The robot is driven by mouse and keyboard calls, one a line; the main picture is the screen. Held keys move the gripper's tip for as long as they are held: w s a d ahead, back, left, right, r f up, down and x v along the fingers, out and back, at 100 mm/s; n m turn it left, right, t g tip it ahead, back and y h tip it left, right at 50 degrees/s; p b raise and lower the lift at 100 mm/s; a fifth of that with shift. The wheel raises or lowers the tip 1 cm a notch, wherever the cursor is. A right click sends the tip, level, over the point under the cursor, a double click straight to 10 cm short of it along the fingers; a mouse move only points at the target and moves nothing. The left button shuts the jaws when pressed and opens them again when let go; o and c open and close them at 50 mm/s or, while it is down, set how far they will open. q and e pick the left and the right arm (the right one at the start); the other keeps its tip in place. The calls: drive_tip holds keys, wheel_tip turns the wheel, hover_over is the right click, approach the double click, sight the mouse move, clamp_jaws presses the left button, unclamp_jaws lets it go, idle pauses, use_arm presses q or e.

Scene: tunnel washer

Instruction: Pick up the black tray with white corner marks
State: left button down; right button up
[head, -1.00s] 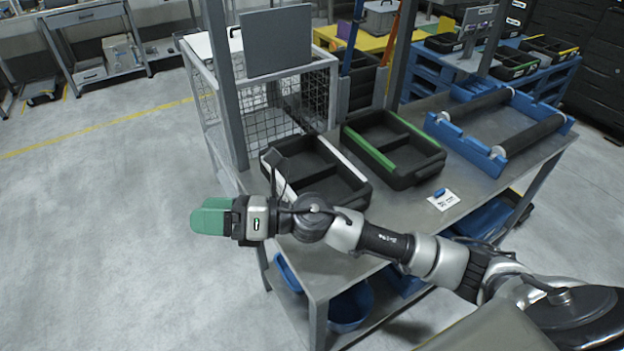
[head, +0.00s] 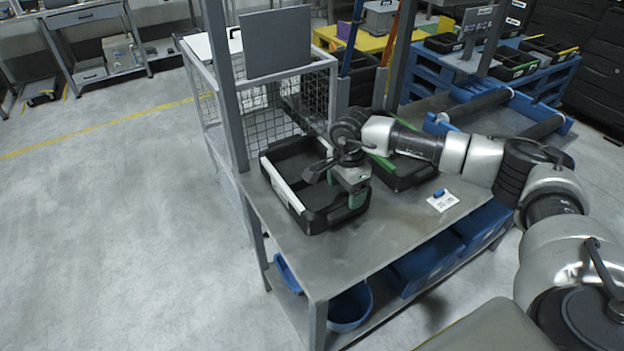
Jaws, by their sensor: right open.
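The black tray with white marks (head: 284,190) lies on the left end of the grey metal table. A white strip runs along its left rim. My right gripper (head: 347,188) is over the right side of this tray, with its fingers pointing down and green pads showing. It is open, and I see nothing held in it. I cannot tell whether a finger touches the tray wall. The wrist and gripper hide part of the tray's back right side. My left gripper is out of view.
A black tray with green strips (head: 412,177) lies to the right, partly under my arm. A blue roller frame (head: 560,125) is farther right. A white card (head: 442,201) lies near the front. A wire mesh cage (head: 268,134) stands behind.

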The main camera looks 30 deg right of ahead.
sight(344, 204)
wheel_tip(344, 204, down, 6)
drive_tip(key=shift+r+p, duration=0.1)
drive_tip(key=shift+p, duration=0.6)
drive_tip(key=shift+c, duration=0.2)
drive_tip(key=shift+r, duration=0.1)
drive_tip(key=c, duration=1.2)
drive_tip(key=shift+o, duration=0.2)
